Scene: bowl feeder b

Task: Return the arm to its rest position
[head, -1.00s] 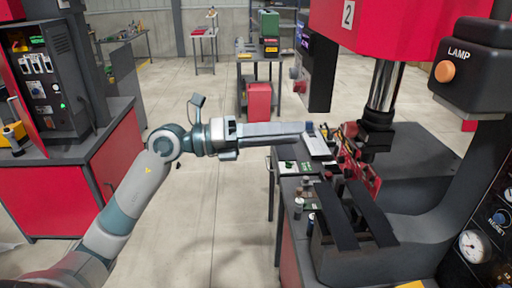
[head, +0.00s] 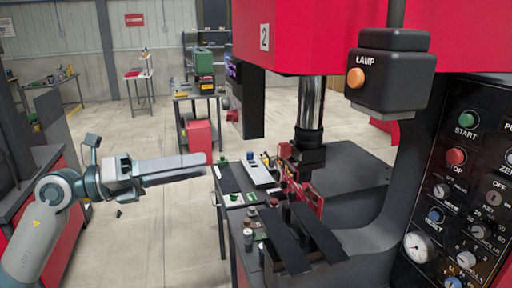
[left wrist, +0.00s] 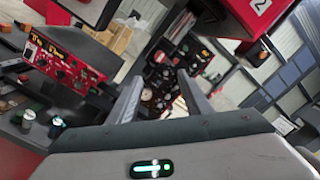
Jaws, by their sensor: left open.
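My left arm comes in from the left in the head view. Its gripper (head: 172,167) is held level over the open floor, pointing right, short of the dark workbench. In the left wrist view the two fingers of the left gripper (left wrist: 158,98) stand apart with nothing between them. My right gripper is not in view.
A red press (head: 345,35) marked 2 stands at right, with a lamp box (head: 390,75) and a control panel (head: 480,180). The dark workbench (head: 232,212) carries small parts and a red fixture (head: 305,195). A red cabinet (head: 200,138) stands farther back.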

